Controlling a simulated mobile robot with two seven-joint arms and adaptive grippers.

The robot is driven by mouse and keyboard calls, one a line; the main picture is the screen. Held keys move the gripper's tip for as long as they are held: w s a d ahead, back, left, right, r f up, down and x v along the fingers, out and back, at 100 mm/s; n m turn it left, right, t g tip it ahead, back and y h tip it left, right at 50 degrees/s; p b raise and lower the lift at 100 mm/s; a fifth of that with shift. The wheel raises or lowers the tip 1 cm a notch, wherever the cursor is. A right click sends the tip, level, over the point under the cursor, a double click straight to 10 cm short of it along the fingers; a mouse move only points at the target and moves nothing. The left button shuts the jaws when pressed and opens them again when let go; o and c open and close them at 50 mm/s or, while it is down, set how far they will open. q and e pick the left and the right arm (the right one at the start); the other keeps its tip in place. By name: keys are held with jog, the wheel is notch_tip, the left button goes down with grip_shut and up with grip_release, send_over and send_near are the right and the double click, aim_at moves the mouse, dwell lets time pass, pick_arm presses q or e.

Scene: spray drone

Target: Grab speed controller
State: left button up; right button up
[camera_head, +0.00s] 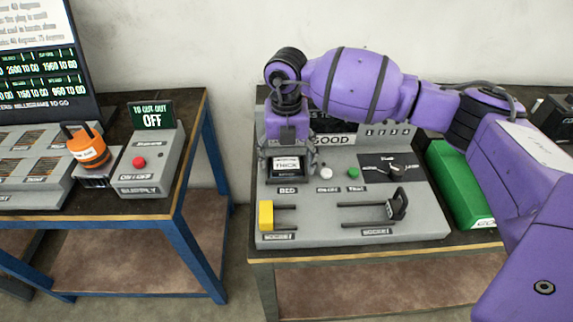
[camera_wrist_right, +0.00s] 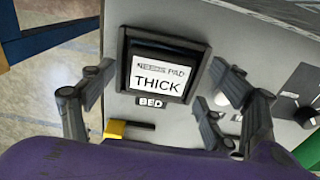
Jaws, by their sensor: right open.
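A black square block (camera_head: 286,168) with a white label sits at the place marked BED on a grey console (camera_head: 350,226). In the right wrist view the block's label (camera_wrist_right: 158,78) reads "NEEDS PAD" and "THICK". No label that I can read says speed controller, so I cannot tell for sure whether this block is it. My right gripper (camera_head: 287,158) is over the block from above and behind. In the right wrist view its open fingers (camera_wrist_right: 160,72) stand on either side of the block, with gaps visible. My left gripper is not in view.
The console carries white and green buttons (camera_head: 353,173), a dial panel (camera_head: 392,167), a yellow block (camera_head: 266,215) and a black-handled slider (camera_head: 398,204). A green box (camera_head: 458,190) stands right. The left bench holds an orange-topped item (camera_head: 88,148) and a red-button box (camera_head: 150,165).

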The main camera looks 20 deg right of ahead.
jog(key=c, duration=1.2)
jog(key=shift+r, duration=0.1)
jog(key=shift+c, duration=0.2)
